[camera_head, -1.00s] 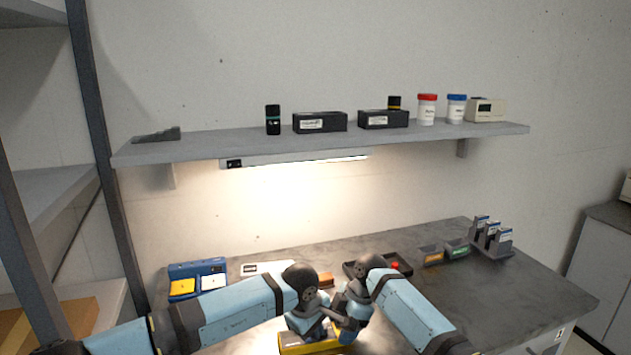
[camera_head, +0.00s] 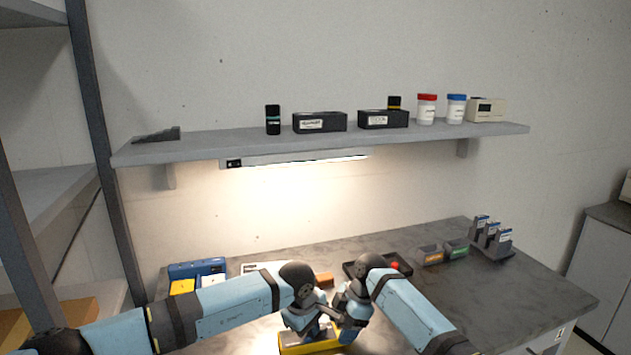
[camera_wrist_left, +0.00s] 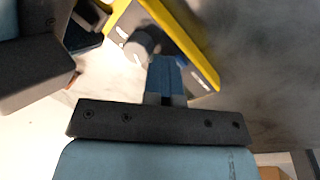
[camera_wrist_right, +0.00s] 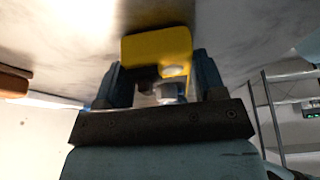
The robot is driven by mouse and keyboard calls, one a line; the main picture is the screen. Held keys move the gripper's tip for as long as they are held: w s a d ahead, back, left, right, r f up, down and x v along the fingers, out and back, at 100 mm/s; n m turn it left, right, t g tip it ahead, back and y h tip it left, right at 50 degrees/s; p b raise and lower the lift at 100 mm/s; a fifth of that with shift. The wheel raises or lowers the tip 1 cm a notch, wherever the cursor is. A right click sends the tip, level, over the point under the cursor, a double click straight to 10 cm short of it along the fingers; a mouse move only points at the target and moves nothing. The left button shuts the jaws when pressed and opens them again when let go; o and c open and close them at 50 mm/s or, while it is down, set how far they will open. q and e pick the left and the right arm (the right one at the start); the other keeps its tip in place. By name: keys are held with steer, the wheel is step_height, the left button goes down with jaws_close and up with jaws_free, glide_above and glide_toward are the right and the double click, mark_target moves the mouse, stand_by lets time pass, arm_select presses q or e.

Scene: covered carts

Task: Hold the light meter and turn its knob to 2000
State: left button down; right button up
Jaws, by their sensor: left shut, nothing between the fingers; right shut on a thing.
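The light meter (camera_head: 298,347) is a yellow-edged device below my grippers in the head view, mostly hidden by my arms. In the left wrist view its yellow rim (camera_wrist_left: 199,35) and dark face show, with a round grey knob (camera_wrist_left: 143,41). My left gripper (camera_wrist_left: 166,62) is shut and empty, its blue fingertips close beside the knob; contact cannot be told. My right gripper (camera_wrist_right: 157,72) is shut on the meter, whose yellow body (camera_wrist_right: 155,44) shows between its fingers. The knob's setting is not readable.
A blue tray (camera_head: 185,271), a dark tray with a red item (camera_head: 395,267), small bins (camera_head: 431,256) and a holder with upright packs (camera_head: 493,240) stand on the grey bench. A shelf (camera_head: 230,140) with boxes and jars runs above. The bench's right end is clear.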

arm_select(q)
steer(key=shift+a, duration=0.15)
steer(key=shift+s+a+r, duration=0.1)
steer(key=shift+s+a, duration=0.05)
steer(key=shift+a, duration=0.05)
steer(key=shift+w+d+v, duration=0.15)
steer(key=shift+v, duration=0.8)
steer(key=shift+w+d+v, duration=0.15)
steer(key=shift+w+v, duration=0.05)
steer(key=shift+v, duration=0.75)
steer(key=shift+w+d+v, duration=0.15)
steer(key=shift+v, duration=0.8)
steer(key=shift+r, duration=0.2)
steer(key=shift+s+d+f, duration=0.2)
steer(key=shift+d+f, duration=0.15)
steer(key=shift+f, duration=0.65)
steer(key=shift+s+d+f, duration=0.25)
steer(key=shift+d+f, duration=0.15)
steer(key=shift+f, duration=0.65)
steer(key=shift+s+d+f, duration=0.2)
steer(key=shift+d+f, duration=0.15)
steer(key=shift+f, duration=0.65)
steer(key=shift+w, duration=0.15)
